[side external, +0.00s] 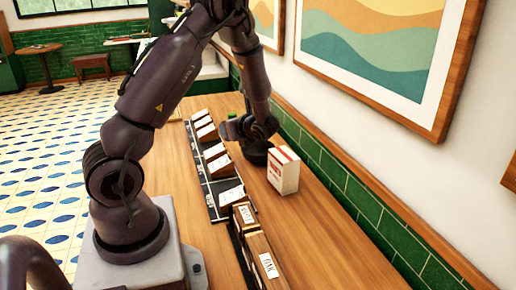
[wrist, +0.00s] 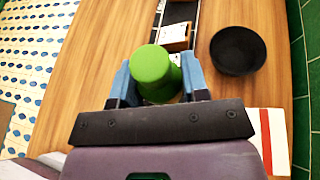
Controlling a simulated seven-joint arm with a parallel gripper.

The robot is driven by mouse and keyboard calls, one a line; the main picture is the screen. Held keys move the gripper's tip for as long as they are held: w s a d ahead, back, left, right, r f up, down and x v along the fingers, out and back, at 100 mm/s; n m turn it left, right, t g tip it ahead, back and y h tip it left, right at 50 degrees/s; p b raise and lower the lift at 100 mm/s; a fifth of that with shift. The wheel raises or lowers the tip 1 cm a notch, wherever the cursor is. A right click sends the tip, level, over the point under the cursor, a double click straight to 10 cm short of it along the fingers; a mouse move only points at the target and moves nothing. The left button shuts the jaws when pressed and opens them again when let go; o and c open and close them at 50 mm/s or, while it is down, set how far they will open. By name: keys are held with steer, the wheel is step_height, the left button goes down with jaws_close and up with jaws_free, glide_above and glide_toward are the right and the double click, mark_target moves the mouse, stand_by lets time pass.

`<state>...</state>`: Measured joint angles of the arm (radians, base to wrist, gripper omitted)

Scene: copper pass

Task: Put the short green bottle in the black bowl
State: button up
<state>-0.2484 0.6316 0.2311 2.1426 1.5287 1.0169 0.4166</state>
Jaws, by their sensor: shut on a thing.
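The short green bottle (wrist: 151,66) is between the two blue fingers of my gripper (wrist: 156,82) in the wrist view. My gripper is shut on it. In the side external view only a little green (side external: 232,115) shows beside my gripper (side external: 240,128). The black bowl (wrist: 238,50) is on the wooden counter, to the right of the held bottle in the wrist view, and looks empty there. In the side external view the bowl (side external: 256,154) is partly hidden below my wrist. The bottle is apart from the bowl in the wrist view; its height above the counter is unclear.
A white and red carton (side external: 283,171) stands close to the bowl; its edge shows at lower right in the wrist view (wrist: 266,132). Black trays with several wooden boxes and cards (side external: 216,160) run along the counter (side external: 320,240). A green tiled wall (side external: 340,180) borders it.

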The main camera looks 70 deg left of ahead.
steer(key=s+a+r+m+t, duration=0.1)
steer(key=a+t, duration=0.1)
steer(key=a, duration=0.4)
steer(key=m+t, duration=0.2)
glide_above(247, 152)
step_height(247, 152, down, 10)
steer(key=shift+f, duration=1.5)
steer(key=shift+f, duration=0.1)
steer(key=shift+f, duration=0.15)
steer(key=o, duration=0.9)
steer(key=shift+f, duration=0.1)
steer(key=shift+o, duration=0.2)
